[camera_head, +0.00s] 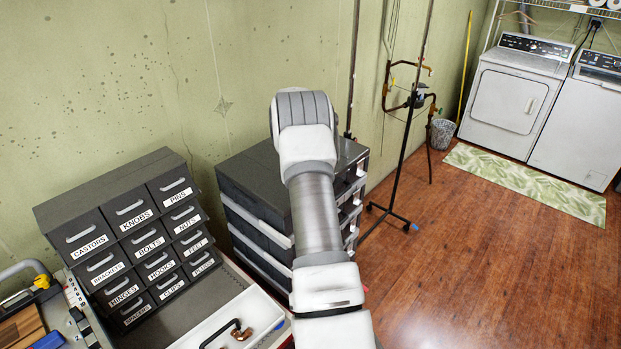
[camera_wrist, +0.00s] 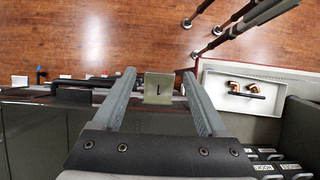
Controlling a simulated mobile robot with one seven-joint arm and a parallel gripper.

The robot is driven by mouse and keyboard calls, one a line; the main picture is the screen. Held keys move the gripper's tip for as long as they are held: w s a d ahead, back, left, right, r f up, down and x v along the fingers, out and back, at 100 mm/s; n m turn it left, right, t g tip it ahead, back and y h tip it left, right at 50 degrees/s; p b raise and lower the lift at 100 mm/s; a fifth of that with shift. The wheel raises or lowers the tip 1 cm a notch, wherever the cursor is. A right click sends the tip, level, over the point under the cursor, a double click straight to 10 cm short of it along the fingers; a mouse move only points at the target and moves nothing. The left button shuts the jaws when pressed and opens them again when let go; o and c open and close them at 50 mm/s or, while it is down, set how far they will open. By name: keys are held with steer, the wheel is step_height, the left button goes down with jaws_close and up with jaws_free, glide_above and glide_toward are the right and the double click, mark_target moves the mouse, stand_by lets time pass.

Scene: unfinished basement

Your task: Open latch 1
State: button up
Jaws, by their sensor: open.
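A small pale plate marked "1" (camera_wrist: 158,88), which looks like latch 1, shows in the wrist view at the edge of a dark unit. My gripper (camera_wrist: 159,80) is open, its two grey fingers pointing toward that edge. In the picture the plate lies between the fingertips, with a gap on each side. I cannot tell how far it is in depth or whether anything touches. In the head view my arm hides the gripper and the latch. The dark stacked unit (camera_head: 258,180) stands partly behind my arm.
A labelled drawer cabinet (camera_head: 125,230) stands at left in the head view. A white tray (camera_wrist: 241,93) with copper-coloured pieces is right of the fingers in the wrist view. A thin black stand (camera_head: 405,150) rises behind.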

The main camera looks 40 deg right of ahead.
steer(key=v, duration=1)
steer(key=shift+w+r+b, duration=0.15)
steer(key=shift+r+b, duration=0.2)
steer(key=shift+b, duration=0.1)
steer(key=shift+a, duration=0.1)
steer(key=shift+r, duration=0.1)
